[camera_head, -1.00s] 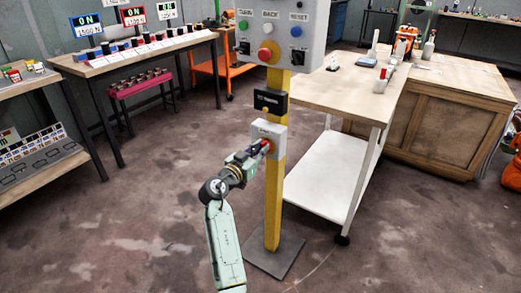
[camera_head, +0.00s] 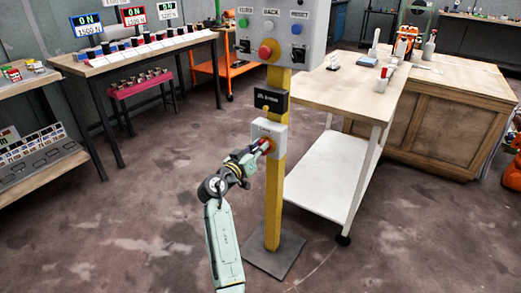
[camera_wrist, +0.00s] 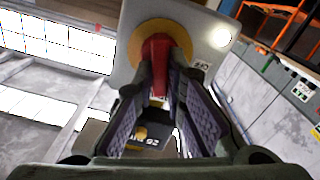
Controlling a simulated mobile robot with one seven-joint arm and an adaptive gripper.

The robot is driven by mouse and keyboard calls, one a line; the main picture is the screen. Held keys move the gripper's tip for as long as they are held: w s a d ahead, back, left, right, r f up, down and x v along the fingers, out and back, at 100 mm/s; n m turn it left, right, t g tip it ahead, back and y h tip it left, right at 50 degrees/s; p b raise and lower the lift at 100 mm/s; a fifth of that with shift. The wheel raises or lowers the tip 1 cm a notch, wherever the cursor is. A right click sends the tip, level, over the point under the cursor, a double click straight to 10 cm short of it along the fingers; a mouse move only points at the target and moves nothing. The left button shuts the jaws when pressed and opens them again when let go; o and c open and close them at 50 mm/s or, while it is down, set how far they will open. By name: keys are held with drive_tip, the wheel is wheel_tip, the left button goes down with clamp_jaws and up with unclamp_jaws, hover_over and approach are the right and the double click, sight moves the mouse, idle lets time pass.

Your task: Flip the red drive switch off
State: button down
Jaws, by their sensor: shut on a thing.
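A red handle (camera_wrist: 158,66) stands out from a round yellow plate on the front of a pale box (camera_wrist: 200,40). In the head view the pale box (camera_head: 262,126) is mounted on a yellow post. A small label by the plate in the wrist view seems to read OFF. My gripper (camera_wrist: 160,85) has its fingers on either side of the red handle and is shut on it. In the head view my gripper (camera_head: 257,150) reaches the box from the lower left and hides part of the handle. A red-framed display (camera_head: 132,15) at the back left reads ON.
A black plate (camera_head: 271,100) sits on the post above the box. Above it a grey control panel (camera_head: 280,35) carries several buttons and a red knob (camera_head: 266,52). A wooden-topped table (camera_head: 345,95) stands close on the right.

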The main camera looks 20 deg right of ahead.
drive_tip(key=shift+w+a+f+n+p, duration=0.15)
drive_tip(key=shift+n+p, duration=0.55)
drive_tip(key=shift+n, duration=1.7)
drive_tip(key=shift+w+a+f+n+p, duration=0.15)
drive_tip(key=shift+n+p, duration=0.55)
drive_tip(key=shift+n, duration=1.7)
drive_tip(key=shift+f+n+p, duration=0.2)
drive_tip(key=shift+n+p, duration=0.5)
drive_tip(key=shift+n, duration=1.7)
drive_tip(key=c, duration=1.6)
unclamp_jaws()
drive_tip(key=shift+c, duration=0.2)
drive_tip(key=shift+s, duration=0.1)
drive_tip(key=v, duration=1.2)
